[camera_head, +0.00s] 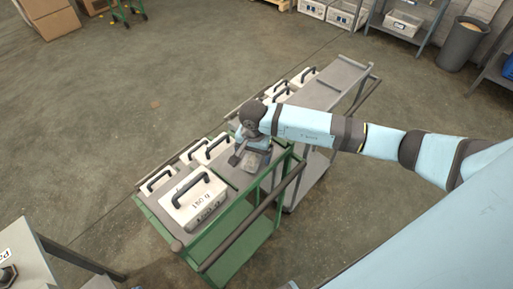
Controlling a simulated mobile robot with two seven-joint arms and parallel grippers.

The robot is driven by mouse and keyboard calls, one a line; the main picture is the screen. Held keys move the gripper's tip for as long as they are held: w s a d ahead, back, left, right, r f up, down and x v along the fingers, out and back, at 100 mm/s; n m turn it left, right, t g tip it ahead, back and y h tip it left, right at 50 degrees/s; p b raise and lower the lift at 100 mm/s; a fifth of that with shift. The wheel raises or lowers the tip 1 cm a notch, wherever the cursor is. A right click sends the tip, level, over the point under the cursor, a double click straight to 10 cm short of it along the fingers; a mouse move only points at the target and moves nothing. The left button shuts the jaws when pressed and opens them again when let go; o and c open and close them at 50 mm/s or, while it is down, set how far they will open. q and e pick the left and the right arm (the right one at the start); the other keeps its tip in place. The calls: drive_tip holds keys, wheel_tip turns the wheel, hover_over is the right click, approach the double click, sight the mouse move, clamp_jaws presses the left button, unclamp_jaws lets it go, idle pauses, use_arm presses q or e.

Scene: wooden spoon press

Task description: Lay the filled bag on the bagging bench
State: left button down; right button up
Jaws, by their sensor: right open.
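My right gripper (245,156) is open, low over the far right part of the green cart (226,262), beside white cases with black handles. A small pale grey, flat piece (252,162) shows at its fingers; I cannot tell whether it is the filled bag or part of the gripper. No other thing that looks like a filled bag shows. A grey bench (35,272) with a partly cut-off sign stands at the lower left; I cannot tell whether it is the bagging bench. My left gripper is not in view.
A large white case (194,204) marked "150 g" and several smaller ones (220,146) crowd the green cart. A grey cart (335,72) adjoins it behind. Cardboard boxes (52,22), shelves and a grey bin (461,45) stand farther back.

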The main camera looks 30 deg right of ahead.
drive_tip(key=shift+f, duration=0.35)
drive_tip(key=c, duration=1.1)
drive_tip(key=shift+r, duration=0.1)
